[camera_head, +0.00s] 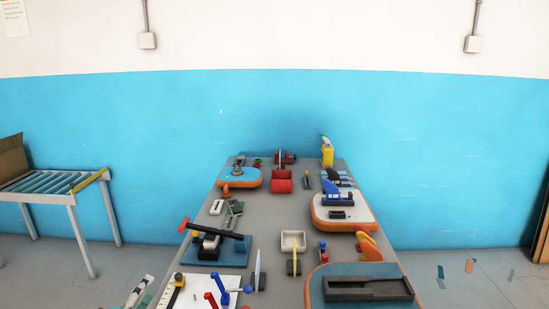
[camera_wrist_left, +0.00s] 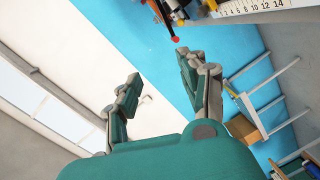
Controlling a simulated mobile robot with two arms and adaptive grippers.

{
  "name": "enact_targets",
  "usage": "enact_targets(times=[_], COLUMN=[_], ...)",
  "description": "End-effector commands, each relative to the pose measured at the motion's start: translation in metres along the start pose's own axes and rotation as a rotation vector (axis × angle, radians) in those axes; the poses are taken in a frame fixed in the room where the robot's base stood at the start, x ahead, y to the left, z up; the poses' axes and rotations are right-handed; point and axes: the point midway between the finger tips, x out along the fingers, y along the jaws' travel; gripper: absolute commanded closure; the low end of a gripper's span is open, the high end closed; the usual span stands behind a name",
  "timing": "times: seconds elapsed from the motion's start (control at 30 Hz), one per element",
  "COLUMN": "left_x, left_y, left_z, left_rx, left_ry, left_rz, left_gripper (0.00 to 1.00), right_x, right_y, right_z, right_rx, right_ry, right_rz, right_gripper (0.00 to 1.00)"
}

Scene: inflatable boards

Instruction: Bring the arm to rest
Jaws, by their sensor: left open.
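My left gripper (camera_head: 141,293) shows only in part at the bottom left of the head view, beside the table's near left side. In the left wrist view its two teal and grey fingers (camera_wrist_left: 158,84) stand well apart, with nothing between them. That view is tilted and looks past the fingers to the blue and white wall. My right gripper is in neither view.
A black-handled hammer (camera_head: 214,232) lies across a blue board (camera_head: 228,252) near the left edge. A roller conveyor (camera_head: 58,183) stands at the left. Floor between it and the table is clear.

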Motion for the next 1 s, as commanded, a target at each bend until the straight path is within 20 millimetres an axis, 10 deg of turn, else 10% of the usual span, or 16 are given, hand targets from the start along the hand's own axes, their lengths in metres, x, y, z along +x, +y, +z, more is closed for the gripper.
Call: enact_targets(times=[0.37, 0.63, 1.0], left_x=[-0.054, -0.142, -0.249], left_y=[-0.057, -0.111, -0.143], left_z=[0.089, 0.155, 0.189], left_rx=[0.386, 0.758, 1.057], left_ry=[-0.281, -0.61, -0.956], left_rz=[-0.235, -0.442, -0.597], left_gripper=[0.57, 0.57, 0.57], right_x=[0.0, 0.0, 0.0], right_y=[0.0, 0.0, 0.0], right_z=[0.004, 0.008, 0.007], right_rx=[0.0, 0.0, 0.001], right_ry=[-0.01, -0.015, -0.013], right_rz=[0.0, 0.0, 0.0], right_gripper=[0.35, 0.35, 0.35])
